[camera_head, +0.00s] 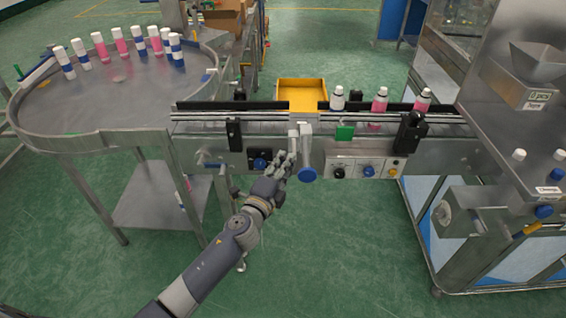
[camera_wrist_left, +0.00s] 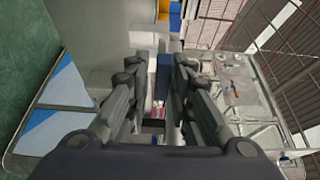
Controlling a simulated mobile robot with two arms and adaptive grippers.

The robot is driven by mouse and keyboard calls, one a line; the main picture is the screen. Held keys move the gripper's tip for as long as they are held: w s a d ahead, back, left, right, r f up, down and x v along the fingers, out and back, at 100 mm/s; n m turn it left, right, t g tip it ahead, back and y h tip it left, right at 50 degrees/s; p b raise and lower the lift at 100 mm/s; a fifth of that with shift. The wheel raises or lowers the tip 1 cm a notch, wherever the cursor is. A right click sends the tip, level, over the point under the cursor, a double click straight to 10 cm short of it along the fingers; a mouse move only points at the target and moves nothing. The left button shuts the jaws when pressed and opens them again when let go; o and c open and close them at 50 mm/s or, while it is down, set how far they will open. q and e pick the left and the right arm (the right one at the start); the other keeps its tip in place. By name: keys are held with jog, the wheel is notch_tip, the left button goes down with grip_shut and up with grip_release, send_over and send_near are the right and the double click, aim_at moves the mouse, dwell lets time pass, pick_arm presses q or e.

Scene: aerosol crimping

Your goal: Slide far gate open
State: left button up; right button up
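The conveyor (camera_head: 265,129) has a far black rail with a gap in it, in front of a yellow bin (camera_head: 318,92). At this gap a grey upright bracket (camera_head: 301,140) crosses the near side, with a round blue knob (camera_head: 308,175) at its lower end. My left gripper (camera_head: 289,157) is just left of the bracket and knob. In the left wrist view my left gripper (camera_wrist_left: 164,68) has its fingers slightly apart, with a blue strip (camera_wrist_left: 164,78) showing between them. Whether they touch it is unclear. My right gripper is out of view.
A round steel table (camera_head: 105,100) with several pink and blue bottles stands at the left. Pink bottles (camera_head: 380,101) stand on the conveyor at the right. A control panel (camera_head: 366,169) sits right of the knob. A steel machine (camera_head: 480,225) stands at the far right.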

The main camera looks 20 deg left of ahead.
pick_arm(q)
jog(key=s+a, duration=0.1)
jog(key=s, duration=1.1)
jog(key=shift+a, duration=0.2)
dwell(0.4)
